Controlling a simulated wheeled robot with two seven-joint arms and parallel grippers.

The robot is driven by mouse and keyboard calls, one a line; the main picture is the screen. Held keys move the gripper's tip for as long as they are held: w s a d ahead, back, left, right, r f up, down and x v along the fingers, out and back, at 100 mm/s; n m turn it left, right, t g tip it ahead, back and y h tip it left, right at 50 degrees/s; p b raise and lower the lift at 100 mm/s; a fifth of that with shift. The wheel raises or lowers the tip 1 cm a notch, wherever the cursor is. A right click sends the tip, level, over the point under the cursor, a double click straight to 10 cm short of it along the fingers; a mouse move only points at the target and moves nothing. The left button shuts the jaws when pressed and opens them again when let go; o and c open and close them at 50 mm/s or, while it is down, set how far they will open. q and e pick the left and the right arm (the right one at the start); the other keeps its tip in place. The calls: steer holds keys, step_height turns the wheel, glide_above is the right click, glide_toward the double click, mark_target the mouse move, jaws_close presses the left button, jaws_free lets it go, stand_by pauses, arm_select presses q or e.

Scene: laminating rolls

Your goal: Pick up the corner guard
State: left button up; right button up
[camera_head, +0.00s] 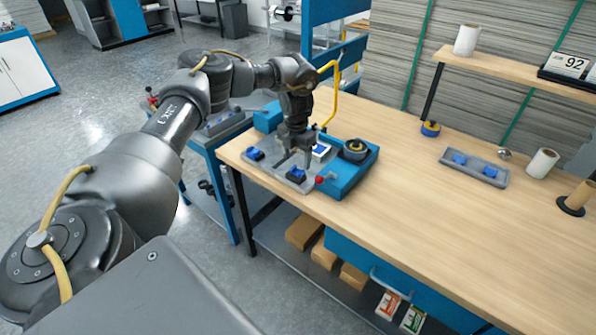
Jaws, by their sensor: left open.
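My left gripper (295,158) points down over the left end of the workbench, above a grey tray (272,170). Its fingers are apart, with nothing visible between them. Two small blue pieces that look like corner guards sit in this tray: one (255,154) at the left, the other (296,175) at the front right, just below the fingers. I cannot tell whether the fingers touch it. Two similar blue pieces, one (460,159) and another (490,171), sit in a second grey tray (474,176) farther right. My right gripper is not in view.
A blue unit (345,176) with a dark round knob and a red button stands right beside the gripper. A yellow-and-black tape roll (430,129), white rolls (542,163) and a brown spindle (577,197) stand farther right. The middle of the wooden benchtop (400,205) is clear.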

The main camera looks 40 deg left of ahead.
mark_target(296, 173)
arm_select(q)
step_height(296, 173, down, 4)
steer(key=shift+a+f+p, duration=0.1)
steer(key=shift+f+p, duration=0.05)
steer(key=shift+p, duration=0.35)
steer(key=shift+c, duration=0.3)
steer(key=c, duration=0.7)
